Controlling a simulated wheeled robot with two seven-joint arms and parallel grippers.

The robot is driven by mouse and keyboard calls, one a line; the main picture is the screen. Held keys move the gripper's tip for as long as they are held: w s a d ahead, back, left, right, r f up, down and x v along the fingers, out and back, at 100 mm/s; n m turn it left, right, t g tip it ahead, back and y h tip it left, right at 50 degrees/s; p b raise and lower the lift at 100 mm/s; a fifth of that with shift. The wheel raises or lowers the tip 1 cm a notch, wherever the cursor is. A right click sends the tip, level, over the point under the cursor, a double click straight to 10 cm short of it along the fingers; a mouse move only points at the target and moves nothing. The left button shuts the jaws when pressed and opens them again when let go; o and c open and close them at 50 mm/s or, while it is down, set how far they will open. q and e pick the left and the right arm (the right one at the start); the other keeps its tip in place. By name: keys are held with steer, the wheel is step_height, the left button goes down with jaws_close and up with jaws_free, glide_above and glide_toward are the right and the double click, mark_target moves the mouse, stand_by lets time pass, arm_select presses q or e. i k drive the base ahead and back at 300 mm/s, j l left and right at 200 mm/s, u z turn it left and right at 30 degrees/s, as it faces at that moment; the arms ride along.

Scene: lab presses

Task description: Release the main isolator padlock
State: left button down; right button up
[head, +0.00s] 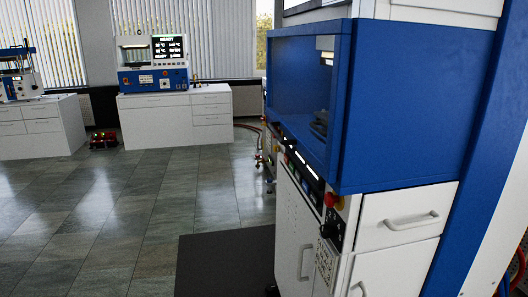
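A blue and white press cabinet (400,105) stands close by on the right, seen at an angle. Its narrow front control strip carries a red knob on a yellow base (331,200). Just below the knob is a small dark fitting (327,231); it is too small to tell whether it is the main isolator or whether a padlock hangs on it. I cannot make out a padlock anywhere. Neither of my grippers is in view.
A dark mat (225,262) lies before the press. The tiled floor (130,215) on the left is clear. A white bench (175,117) with a lit "READY" machine (153,65) stands at the back. Red items (103,140) lie on the floor beside it.

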mark_target(276, 147)
steer(key=i+j+u, duration=0.35)
steer(key=i+j, duration=1.15)
